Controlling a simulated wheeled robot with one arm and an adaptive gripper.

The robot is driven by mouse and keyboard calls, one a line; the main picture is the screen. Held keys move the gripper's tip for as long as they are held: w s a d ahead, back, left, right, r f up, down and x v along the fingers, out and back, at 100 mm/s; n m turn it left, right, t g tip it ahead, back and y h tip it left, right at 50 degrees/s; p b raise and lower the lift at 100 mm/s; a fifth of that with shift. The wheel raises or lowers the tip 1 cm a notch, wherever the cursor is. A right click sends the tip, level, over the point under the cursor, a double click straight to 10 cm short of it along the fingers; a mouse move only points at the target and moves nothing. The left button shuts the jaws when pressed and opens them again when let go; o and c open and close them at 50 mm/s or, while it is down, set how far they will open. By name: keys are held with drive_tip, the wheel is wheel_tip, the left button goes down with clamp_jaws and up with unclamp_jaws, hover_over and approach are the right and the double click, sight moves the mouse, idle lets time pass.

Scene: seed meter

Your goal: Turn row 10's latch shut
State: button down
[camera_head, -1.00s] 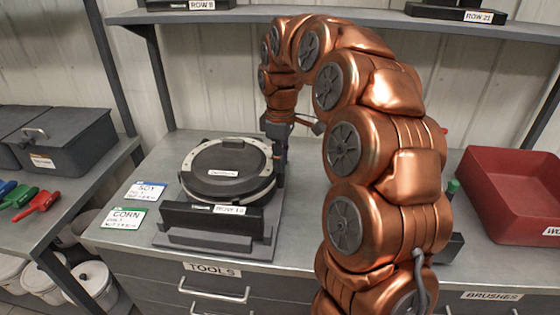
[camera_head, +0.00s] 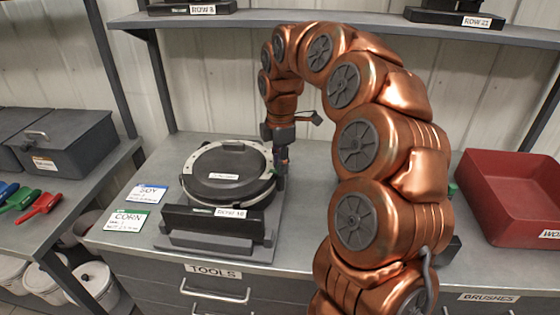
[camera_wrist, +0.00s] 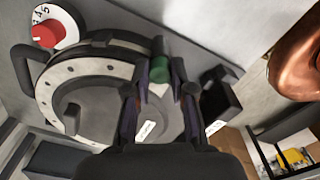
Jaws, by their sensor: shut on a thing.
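The row 10 seed meter, a round dark unit with a pale rim (camera_head: 195,160), sits on the bench; its front plate reads ROW 10 (camera_head: 231,213). My gripper (camera_head: 281,165) points down at the meter's right rim. In the wrist view, the two dark fingers (camera_wrist: 160,92) stand on either side of a green-topped latch (camera_wrist: 158,68) at the rim and are shut on it. The fingers and wrist hide part of the latch and lid, so the latch's exact angle is unclear.
SOY (camera_head: 148,193) and CORN (camera_head: 127,220) cards lie left of the meter. A red bin (camera_head: 510,190) stands at the right. A shelf (camera_head: 330,28) runs above. The wrist view shows a red dial knob (camera_wrist: 45,34) and a black block (camera_wrist: 220,95) nearby.

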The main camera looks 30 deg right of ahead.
idle(0.5)
drive_tip(key=c, duration=1)
unclamp_jaws()
drive_tip(key=shift+r, duration=6)
drive_tip(key=s+a+f+m, duration=0.2)
drive_tip(key=s+a+m, duration=0.15)
drive_tip(key=s, duration=0.35)
drive_tip(key=s+a+f+m, duration=0.3)
drive_tip(key=s+a, duration=0.2)
drive_tip(key=s, duration=0.3)
drive_tip(key=s+f+m, duration=0.3)
drive_tip(key=s, duration=0.3)
drive_tip(key=s+a+f+m+g, duration=0.1)
drive_tip(key=s+f+m, duration=0.3)
drive_tip(key=s, duration=0.2)
drive_tip(key=s+a+f+m, duration=0.1)
drive_tip(key=s+f+m, duration=0.2)
drive_tip(key=s, duration=0.4)
drive_tip(key=shift+a+f+m+g, duration=0.1)
drive_tip(key=shift+f+m+g, duration=0.15)
drive_tip(key=shift+f+g, duration=0.25)
